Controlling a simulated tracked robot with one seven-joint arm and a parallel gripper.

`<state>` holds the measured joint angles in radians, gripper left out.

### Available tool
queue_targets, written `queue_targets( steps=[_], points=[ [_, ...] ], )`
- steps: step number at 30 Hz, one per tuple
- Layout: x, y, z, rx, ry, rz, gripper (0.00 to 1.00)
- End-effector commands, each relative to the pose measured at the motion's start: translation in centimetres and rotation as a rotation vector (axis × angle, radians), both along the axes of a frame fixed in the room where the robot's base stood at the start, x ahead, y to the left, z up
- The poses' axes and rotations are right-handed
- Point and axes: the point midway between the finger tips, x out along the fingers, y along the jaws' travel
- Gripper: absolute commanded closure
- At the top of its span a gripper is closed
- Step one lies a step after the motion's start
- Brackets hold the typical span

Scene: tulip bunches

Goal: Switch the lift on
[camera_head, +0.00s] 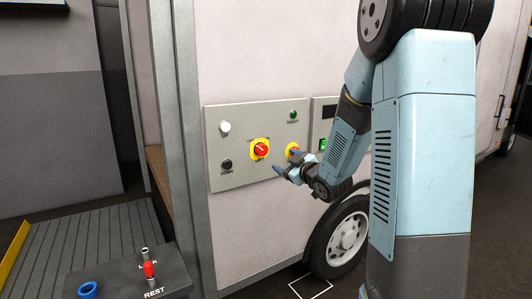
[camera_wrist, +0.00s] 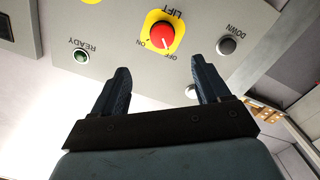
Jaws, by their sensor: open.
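The lift switch (camera_head: 261,148) is a red rotary knob on a yellow plate, in the middle of a grey control panel (camera_head: 235,172). In the wrist view, turned upside down, the knob (camera_wrist: 161,37) is labelled LIFT, with ON and OFF beside it. Its pale mark appears to point toward OFF. My gripper (camera_head: 286,162) is in front of the panel, to the lower right of the knob in the head view. In the wrist view my gripper (camera_wrist: 160,73) is open and empty, its two dark fingers apart with the knob beyond their tips. I see no contact with the knob.
A white UP button (camera_head: 225,127), a dark DOWN button (camera_head: 226,165) and a green READY light (camera_head: 293,115) surround the switch. Another red-and-yellow control (camera_head: 293,151) sits partly behind my gripper. A small box (camera_head: 130,275) labelled REST stands at lower left.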

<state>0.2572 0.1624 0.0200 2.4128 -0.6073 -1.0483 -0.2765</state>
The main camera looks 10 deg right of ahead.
Motion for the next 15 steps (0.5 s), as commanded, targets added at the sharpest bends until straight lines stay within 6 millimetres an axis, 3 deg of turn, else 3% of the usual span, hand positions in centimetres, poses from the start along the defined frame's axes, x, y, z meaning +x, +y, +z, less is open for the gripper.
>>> queue_targets(
  steps=[8, 15],
  points=[
    [1.1, 0.5, -0.4, 0.006, -0.039, 0.036, 0.24],
    [4.5, 1.7, -0.5, 0.007, -0.038, 0.036, 0.24]
  ],
)
